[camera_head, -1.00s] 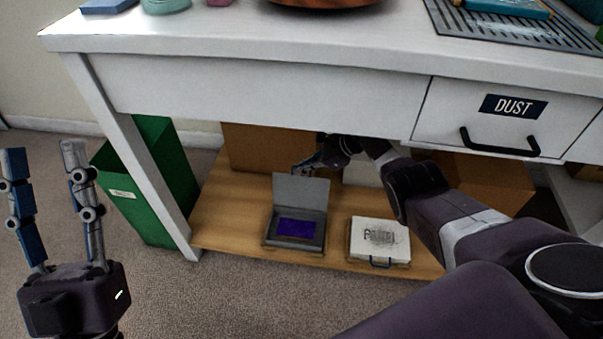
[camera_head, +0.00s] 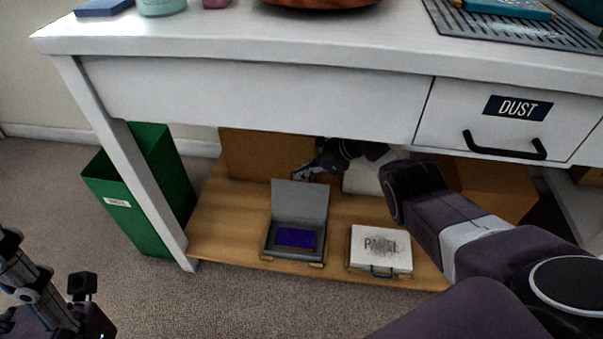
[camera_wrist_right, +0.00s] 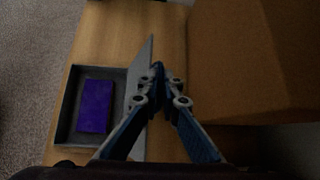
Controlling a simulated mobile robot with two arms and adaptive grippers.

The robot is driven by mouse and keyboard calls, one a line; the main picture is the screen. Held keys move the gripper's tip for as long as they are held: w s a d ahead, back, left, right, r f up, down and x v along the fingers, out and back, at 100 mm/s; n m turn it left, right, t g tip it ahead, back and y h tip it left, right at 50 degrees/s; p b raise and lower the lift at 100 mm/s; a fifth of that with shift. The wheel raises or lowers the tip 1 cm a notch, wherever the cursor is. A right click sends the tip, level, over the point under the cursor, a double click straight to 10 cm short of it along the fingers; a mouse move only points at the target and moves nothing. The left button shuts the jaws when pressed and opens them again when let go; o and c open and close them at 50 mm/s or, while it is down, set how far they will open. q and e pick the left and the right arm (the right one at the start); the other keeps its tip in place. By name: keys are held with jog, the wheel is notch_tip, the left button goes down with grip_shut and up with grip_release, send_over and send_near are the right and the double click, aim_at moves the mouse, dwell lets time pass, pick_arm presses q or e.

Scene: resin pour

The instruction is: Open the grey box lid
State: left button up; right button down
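The grey box (camera_head: 268,251) stands on the wooden shelf under the table. Its grey lid (camera_head: 301,200) is raised, nearly upright and tilted slightly back, and a purple block (camera_head: 296,238) lies inside. My right gripper (camera_head: 303,175) is behind the lid's top edge, partly hidden by it. In the right wrist view, the fingertips of the right gripper (camera_wrist_right: 158,68) meet, beside the lid (camera_wrist_right: 139,95); I see nothing held between them. Contact with the lid is unclear. My left gripper (camera_head: 45,265) is at the lower left, partly cut off, with its fingers apart and empty.
A white box marked PANEL (camera_head: 381,247) sits right of the grey box on the shelf (camera_head: 230,215). Cardboard boxes (camera_head: 262,155) stand behind. The tabletop and DUST drawer (camera_head: 510,125) overhang the shelf.

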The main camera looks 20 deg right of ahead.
jog(key=shift+f, duration=0.1)
jog(key=c, duration=2.1)
grip_release()
jog(key=shift+s+d+r, duration=0.25)
jog(key=shift+d+r, duration=0.2)
jog(key=v, duration=1)
jog(key=shift+s+d+r, duration=0.1)
jog(key=shift+s+r, duration=0.1)
jog(key=shift+r, duration=0.05)
